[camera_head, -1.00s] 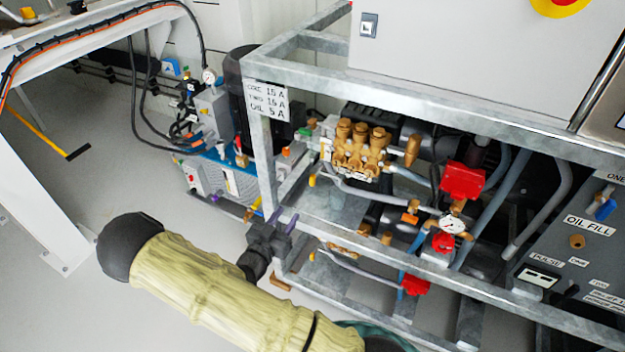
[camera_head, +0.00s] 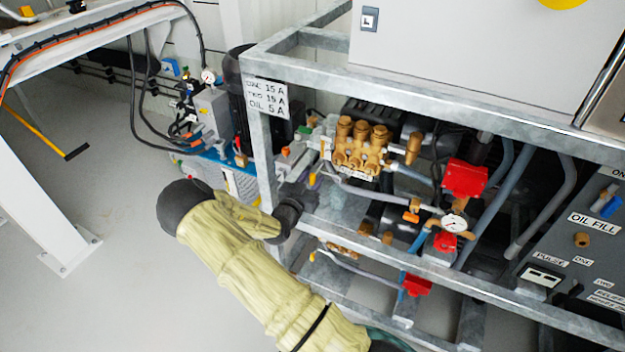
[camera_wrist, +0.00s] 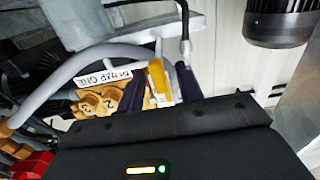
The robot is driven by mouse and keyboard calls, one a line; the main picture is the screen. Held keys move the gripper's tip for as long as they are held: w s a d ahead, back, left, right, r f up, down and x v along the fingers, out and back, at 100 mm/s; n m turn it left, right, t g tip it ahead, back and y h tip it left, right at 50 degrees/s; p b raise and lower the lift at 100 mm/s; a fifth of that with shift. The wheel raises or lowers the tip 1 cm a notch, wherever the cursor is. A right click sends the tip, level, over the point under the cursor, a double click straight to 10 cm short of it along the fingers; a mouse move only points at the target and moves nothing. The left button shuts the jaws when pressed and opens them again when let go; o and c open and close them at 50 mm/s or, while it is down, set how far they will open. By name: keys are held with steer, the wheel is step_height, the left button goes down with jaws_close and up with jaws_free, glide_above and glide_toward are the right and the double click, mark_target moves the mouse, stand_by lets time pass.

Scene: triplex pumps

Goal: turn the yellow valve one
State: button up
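The yellow valve (camera_wrist: 158,80) shows in the wrist view as a yellow handle in front of my gripper (camera_wrist: 160,88). The handle is in the gap between the two dark fingers, which stand apart on either side of it. I cannot tell whether either finger touches it. In the head view, my gripper (camera_head: 309,186) reaches into the metal frame at the left of the brass pump. A small bit of the yellow valve (camera_head: 313,179) shows there, mostly hidden by my gripper and the frame.
A pump label (camera_wrist: 103,77) and brass pump caps (camera_wrist: 100,101) are left of the fingers in the wrist view. The galvanized frame (camera_head: 262,150) stands close to my wrist. Red valves (camera_head: 464,178), a gauge (camera_head: 454,223) and hoses are to the right. Open floor is at left.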

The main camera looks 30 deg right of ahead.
steer(key=shift+w+d, duration=0.25)
steer(key=shift+d, duration=0.15)
jaws_close()
steer(key=shift+n, duration=0.4)
steer(key=n, duration=0.3)
steer(key=shift+p, duration=0.4)
steer(key=shift+w+a+n, duration=0.1)
steer(key=shift+n, duration=1.9)
